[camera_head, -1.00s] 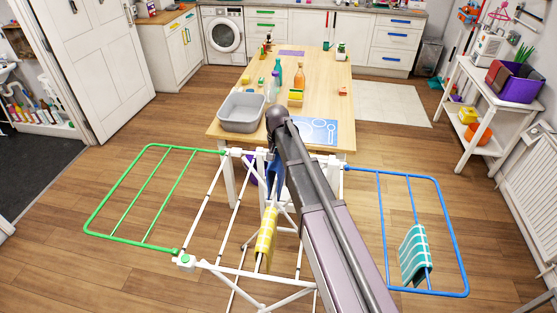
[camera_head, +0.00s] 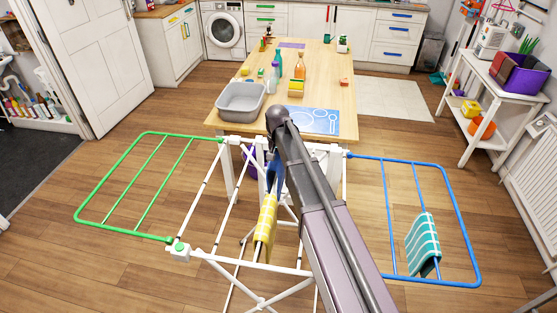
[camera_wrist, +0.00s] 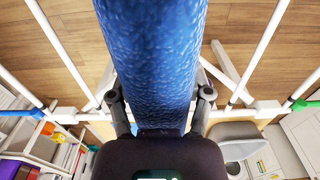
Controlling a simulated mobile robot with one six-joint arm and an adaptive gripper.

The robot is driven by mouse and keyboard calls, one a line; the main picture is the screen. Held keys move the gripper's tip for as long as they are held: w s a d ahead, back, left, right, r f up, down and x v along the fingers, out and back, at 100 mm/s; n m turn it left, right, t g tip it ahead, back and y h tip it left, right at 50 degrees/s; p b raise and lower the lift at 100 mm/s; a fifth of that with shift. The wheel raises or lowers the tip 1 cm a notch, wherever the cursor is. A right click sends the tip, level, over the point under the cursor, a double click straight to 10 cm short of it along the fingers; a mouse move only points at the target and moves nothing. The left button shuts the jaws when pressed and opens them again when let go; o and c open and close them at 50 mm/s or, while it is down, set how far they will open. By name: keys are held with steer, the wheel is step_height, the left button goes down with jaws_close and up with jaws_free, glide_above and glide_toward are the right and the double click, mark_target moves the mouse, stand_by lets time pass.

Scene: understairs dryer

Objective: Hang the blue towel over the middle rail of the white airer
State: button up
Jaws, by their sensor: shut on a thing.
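The blue towel (camera_wrist: 150,60) runs up the middle of the wrist view. It also shows as a narrow blue strip beside my arm in the head view (camera_head: 274,172). My gripper (camera_wrist: 161,100) is shut on the towel, with a finger at each side of it. In the head view the gripper is mostly hidden behind my arm. The white airer (camera_head: 235,268) stands below, with white rails on both sides of the towel in the wrist view. I cannot tell whether the towel touches a rail, and the middle rail is not clearly visible.
A yellow striped cloth (camera_head: 265,222) hangs on the airer's white part. A teal striped cloth (camera_head: 423,244) hangs on the blue right wing (camera_head: 462,225). The green left wing (camera_head: 107,177) is bare. A wooden table (camera_head: 325,75) with a grey basin (camera_head: 241,101) stands just beyond.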

step_height(320, 180, down, 8)
steer(key=b, duration=0.7)
steer(key=shift+b, duration=0.3)
steer(key=shift+f, duration=0.1)
steer(key=o, duration=1.2)
